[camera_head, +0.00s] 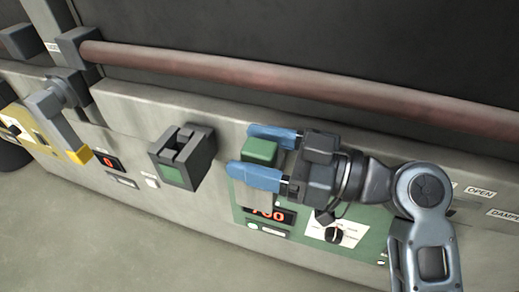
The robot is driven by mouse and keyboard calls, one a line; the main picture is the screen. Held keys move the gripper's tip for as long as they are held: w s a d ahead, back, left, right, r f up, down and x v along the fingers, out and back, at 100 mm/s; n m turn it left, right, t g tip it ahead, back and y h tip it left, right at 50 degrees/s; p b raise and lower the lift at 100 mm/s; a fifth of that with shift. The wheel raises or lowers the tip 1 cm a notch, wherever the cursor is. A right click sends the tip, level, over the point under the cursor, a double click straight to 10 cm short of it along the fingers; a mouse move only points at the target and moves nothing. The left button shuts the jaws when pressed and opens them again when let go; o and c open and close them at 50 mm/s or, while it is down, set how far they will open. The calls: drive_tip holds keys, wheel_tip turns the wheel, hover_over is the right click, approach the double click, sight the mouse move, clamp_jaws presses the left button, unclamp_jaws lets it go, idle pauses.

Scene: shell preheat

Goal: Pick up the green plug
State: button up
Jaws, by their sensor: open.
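The green plug (260,151) is a small green block near the middle of the picture, in front of the grey panel. My gripper (247,152) reaches it from the right, with one blue finger above the plug and one below. The fingers are open, with the plug between them. I cannot tell whether either finger touches it. The plug's right end and whatever holds it are partly hidden by the gripper.
A dark slotted block (196,150) with a green square juts from the panel, left of my gripper. A green control panel (367,222) with a red display and knob lies below. A long reddish bar (290,82) runs above. A grey lever (62,118) projects at the left.

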drive_tip(key=shift+x, duration=0.8)
drive_tip(key=shift+c, duration=0.2)
drive_tip(key=c, duration=1.1)
